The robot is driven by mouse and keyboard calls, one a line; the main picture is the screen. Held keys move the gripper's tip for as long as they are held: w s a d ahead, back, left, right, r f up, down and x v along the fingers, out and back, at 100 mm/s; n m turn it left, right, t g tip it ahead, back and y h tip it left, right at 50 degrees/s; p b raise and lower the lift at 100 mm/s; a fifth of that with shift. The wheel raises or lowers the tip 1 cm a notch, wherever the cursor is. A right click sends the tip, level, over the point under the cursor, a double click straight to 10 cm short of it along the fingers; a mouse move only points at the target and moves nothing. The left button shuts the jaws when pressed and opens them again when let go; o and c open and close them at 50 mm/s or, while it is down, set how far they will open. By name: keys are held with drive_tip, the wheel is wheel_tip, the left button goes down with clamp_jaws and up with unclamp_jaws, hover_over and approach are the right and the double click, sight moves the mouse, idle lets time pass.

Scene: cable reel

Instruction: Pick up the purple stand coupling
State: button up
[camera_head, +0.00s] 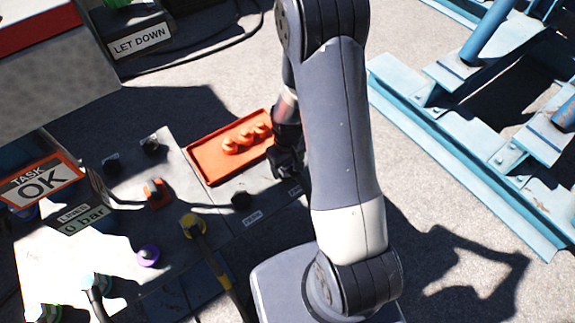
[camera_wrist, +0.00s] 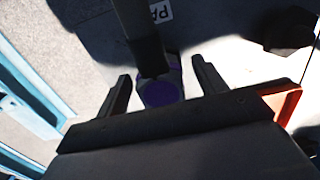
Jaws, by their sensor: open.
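In the wrist view a purple round part (camera_wrist: 160,94), with a dark cylinder or hose running up from it, lies between the two fingers of my gripper (camera_wrist: 162,78). In the head view my gripper (camera_head: 287,163) is by the right side of the orange tray, and that purple part is hidden there. Another purple round fitting (camera_head: 148,255) stands on the grey panel at lower left.
The orange tray (camera_head: 205,166) holds several orange pieces. The panel also carries a yellow coupling with a hose (camera_head: 194,226), an orange fitting (camera_head: 157,193) and black knobs (camera_head: 241,200). Blue steel frames (camera_head: 440,150) lie at the right, with bare ground between.

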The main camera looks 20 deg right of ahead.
drive_tip(key=shift+c, duration=0.2)
drive_tip(key=c, duration=1.1)
drive_tip(key=shift+c, duration=0.2)
